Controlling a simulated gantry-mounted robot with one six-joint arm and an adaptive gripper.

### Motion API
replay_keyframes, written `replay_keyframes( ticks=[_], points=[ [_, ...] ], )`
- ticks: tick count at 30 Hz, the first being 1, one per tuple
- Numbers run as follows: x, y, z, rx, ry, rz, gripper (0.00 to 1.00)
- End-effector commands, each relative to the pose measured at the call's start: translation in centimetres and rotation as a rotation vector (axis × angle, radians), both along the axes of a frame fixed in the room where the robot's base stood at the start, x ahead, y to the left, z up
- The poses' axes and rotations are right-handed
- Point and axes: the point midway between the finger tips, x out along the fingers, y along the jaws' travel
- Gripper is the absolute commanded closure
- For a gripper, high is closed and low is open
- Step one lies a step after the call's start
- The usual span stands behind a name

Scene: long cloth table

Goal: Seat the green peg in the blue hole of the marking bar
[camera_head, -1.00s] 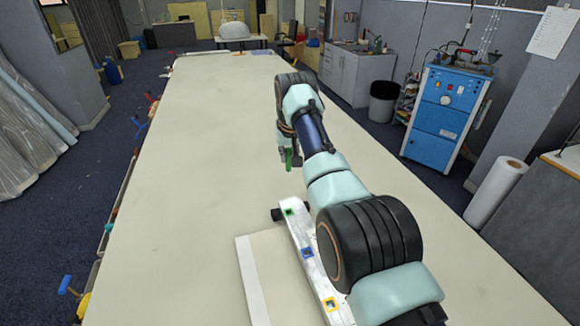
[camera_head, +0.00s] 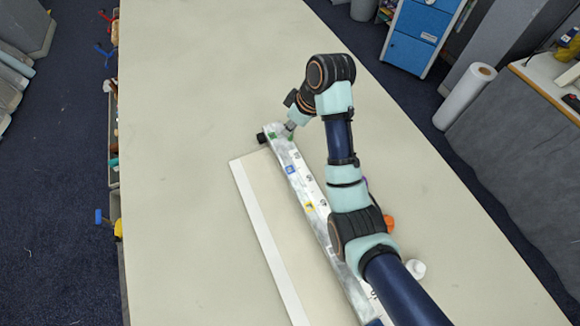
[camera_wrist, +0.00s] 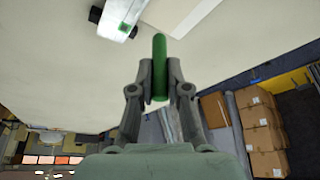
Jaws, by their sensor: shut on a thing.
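The marking bar (camera_head: 303,186) is a long white bar lying lengthwise on the table. The blue-marked hole (camera_head: 290,169) lies between a green-marked hole (camera_head: 271,135) at the far end and a yellow-marked one (camera_head: 308,205). My gripper (camera_wrist: 160,78) is shut on the green peg (camera_wrist: 159,60), which sticks out past the fingertips. In the head view my gripper (camera_head: 290,126) is by the bar's far end, beyond the blue hole. The bar's end (camera_wrist: 116,20) with its green mark shows at the top left of the wrist view, apart from the peg.
A pale flat board (camera_head: 262,225) with a white edge lies left of the bar. A black knob (camera_head: 261,138) is at the bar's far end. An orange thing (camera_head: 389,222) and a white round thing (camera_head: 415,268) stand right of my arm. The left tabletop is clear.

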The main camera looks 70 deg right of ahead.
Motion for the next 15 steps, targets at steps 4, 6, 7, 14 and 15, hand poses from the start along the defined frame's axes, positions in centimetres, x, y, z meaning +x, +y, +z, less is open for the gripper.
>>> replay_keyframes(
  ticks=[4, 6, 7, 14, 15],
  points=[
    [-0.1, 0.1, -0.8, -0.001, 0.0, 0.004, 1.0],
    [0.0, 0.1, -2.5, 0.0, 0.0, 0.003, 1.0],
    [-0.1, 0.1, -3.4, 0.001, 0.001, 0.004, 1.0],
    [-0.1, 0.2, -10.0, 0.004, 0.001, 0.002, 1.0],
    [-0.1, 0.2, -11.3, 0.004, 0.002, 0.002, 1.0]
  ],
)
